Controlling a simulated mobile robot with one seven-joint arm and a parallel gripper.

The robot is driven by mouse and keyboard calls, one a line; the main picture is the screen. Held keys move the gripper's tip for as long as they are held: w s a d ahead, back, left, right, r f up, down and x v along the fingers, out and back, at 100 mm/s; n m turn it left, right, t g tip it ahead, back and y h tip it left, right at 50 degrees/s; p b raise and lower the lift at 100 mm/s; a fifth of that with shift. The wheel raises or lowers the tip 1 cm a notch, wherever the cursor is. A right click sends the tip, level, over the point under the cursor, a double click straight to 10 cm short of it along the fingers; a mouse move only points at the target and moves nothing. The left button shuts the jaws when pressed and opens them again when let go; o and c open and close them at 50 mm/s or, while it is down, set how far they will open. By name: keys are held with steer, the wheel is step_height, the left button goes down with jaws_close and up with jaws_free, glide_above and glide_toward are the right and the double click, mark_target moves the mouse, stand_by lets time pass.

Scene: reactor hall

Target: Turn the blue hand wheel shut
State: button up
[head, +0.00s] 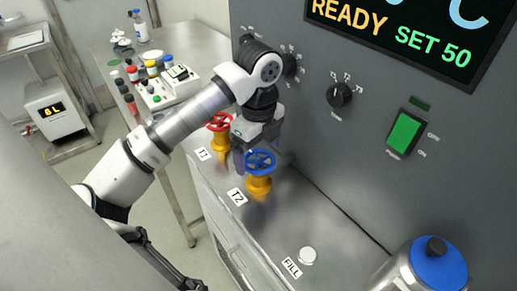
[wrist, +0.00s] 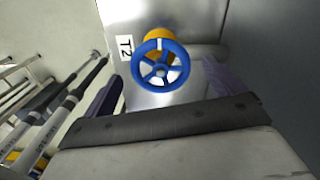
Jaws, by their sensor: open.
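The blue hand wheel (head: 260,162) sits on a yellow valve body (head: 258,186) by the label T2 (head: 237,197). In the wrist view the blue wheel (wrist: 160,65) faces me, with a white mark on its rim.
A red hand wheel (head: 219,121) on another yellow valve, label T1, stands just left of my gripper. The grey panel (head: 300,120) with knobs rises behind. A blue-lidded vessel (head: 437,262) and a FILL port (head: 307,255) are at right. The bench front is clear.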

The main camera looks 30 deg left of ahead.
steer(key=shift+f, duration=0.7)
steer(key=c, duration=1)
steer(key=shift+b, duration=0.4)
